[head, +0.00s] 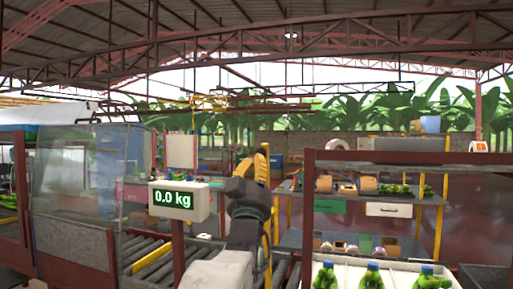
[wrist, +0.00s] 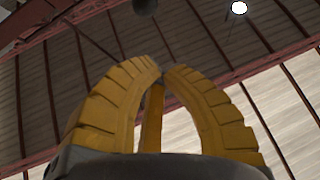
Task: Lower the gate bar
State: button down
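My gripper (head: 264,149) points upward near the middle of the head view, above the dark joint of my arm. In the wrist view my gripper (wrist: 162,72) has two ribbed yellow fingers arching together, their tips almost meeting. A narrow yellow bar (wrist: 151,124) stands in the gap between them and reaches up close to the tips. I cannot tell whether the fingers touch it. In the head view an upright yellow bar (head: 267,250) shows beside my arm, partly hidden by it. This looks like the gate bar, raised, but I cannot be sure.
A clear panel (head: 80,172) is further left.

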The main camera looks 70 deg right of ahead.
jog(key=w+d+r+p, duration=0.1)
jog(key=d+p, duration=0.2)
jog(key=d, duration=0.4)
jog(key=shift+w+r, duration=0.3)
jog(key=shift+r, duration=0.1)
